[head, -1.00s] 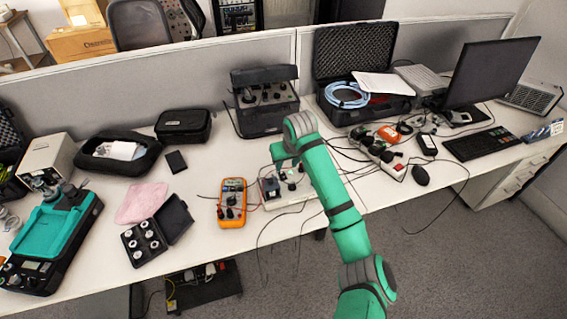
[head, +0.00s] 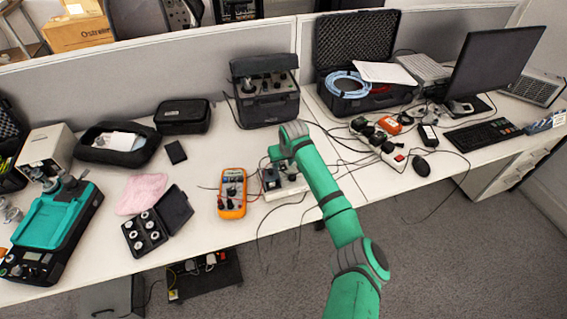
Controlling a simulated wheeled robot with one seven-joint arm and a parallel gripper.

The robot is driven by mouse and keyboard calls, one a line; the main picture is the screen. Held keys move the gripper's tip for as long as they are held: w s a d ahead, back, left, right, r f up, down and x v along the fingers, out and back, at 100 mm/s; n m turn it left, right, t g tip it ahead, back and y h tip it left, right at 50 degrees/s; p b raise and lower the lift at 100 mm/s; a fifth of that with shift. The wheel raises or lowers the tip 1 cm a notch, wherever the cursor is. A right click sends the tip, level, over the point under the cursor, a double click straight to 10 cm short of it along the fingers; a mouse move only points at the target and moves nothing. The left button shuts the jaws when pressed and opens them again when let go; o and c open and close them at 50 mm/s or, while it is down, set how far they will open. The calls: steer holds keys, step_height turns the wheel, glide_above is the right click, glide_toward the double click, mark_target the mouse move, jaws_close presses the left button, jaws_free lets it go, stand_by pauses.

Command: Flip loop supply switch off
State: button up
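A small white unit with dark parts on top (head: 291,189) sits at the front edge of the table, just right of the orange multimeter (head: 232,193). It may carry the loop supply switch, but no switch or its position can be made out at this size. My green arm reaches in from the lower right. My gripper (head: 271,165) points down at the left rear of this unit. Its fingers are small and partly merge with the dark parts, so I cannot tell contact or opening. My forearm covers the unit's right side.
A black instrument case (head: 266,105) stands behind my wrist. A power strip (head: 380,143) with plugs and loose cables lies to the right. A black box of round weights (head: 147,233) and a pink cloth (head: 142,194) lie left. Cables hang over the front edge.

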steer(key=shift+c, duration=0.6)
jaws_close()
steer(key=shift+w, duration=0.1)
steer(key=shift+w+g, duration=0.15)
steer(key=shift+g, duration=0.55)
steer(key=shift+w+g+h, duration=0.15)
steer(key=shift+g+h, duration=0.35)
steer(key=shift+g, duration=0.2)
